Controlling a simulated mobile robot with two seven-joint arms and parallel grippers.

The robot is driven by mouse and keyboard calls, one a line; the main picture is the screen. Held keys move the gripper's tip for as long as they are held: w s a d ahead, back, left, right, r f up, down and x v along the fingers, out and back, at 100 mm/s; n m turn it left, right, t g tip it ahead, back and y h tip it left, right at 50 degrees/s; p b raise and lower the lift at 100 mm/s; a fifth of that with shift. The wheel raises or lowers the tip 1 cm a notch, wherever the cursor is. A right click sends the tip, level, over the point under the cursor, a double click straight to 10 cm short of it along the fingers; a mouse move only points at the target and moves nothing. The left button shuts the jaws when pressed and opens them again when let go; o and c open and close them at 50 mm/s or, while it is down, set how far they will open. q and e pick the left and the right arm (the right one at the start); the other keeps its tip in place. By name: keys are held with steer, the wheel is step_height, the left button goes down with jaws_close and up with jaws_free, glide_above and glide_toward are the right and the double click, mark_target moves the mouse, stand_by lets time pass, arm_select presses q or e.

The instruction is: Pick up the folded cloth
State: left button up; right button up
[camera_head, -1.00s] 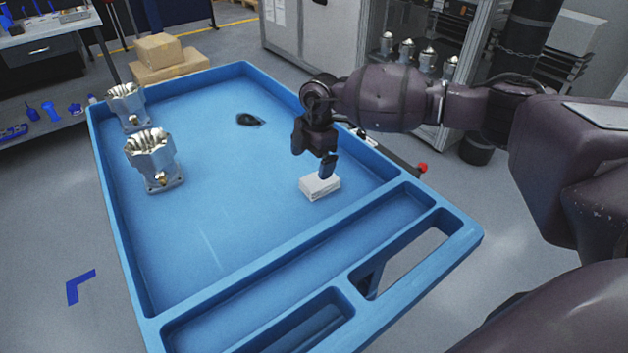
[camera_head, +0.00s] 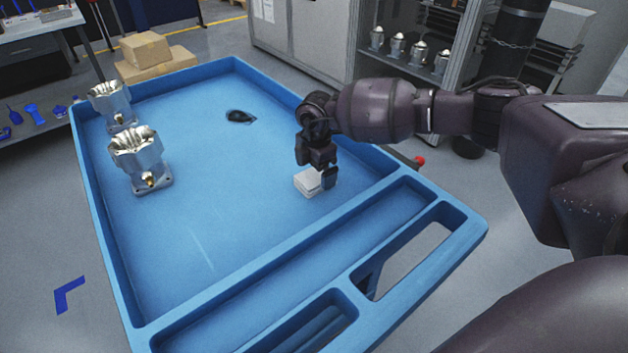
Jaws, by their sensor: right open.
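The folded cloth (camera_head: 307,182) is a small white-grey block lying on the floor of the blue tray (camera_head: 215,225), near its right side. My right gripper (camera_head: 322,178) points down at the cloth, with its fingers low at the cloth's right part. The gripper is open. One finger hides part of the cloth, and I cannot tell whether the fingers touch it. My left gripper is not in view.
Two machined metal housings (camera_head: 140,160) (camera_head: 111,105) stand at the tray's left side. A black object (camera_head: 240,117) lies near the back. The tray's raised walls and front compartments surround the work area. The middle of the tray is clear.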

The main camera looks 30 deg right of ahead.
step_height(320, 180, down, 2)
steer(key=shift+f, duration=0.35)
steer(key=shift+r, duration=0.1)
steer(key=c, duration=1)
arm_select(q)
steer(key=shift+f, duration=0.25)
arm_select(e)
steer(key=shift+r, duration=0.1)
step_height(320, 180, up, 12)
steer(key=p, duration=0.3)
step_height(320, 180, up, 7)
glide_above(315, 175)
arm_select(q)
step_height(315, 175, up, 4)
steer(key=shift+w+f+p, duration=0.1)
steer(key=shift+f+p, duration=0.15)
steer(key=shift+p, duration=0.15)
arm_select(e)
steer(key=shift+s+r, duration=0.1)
steer(key=shift+r, duration=0.35)
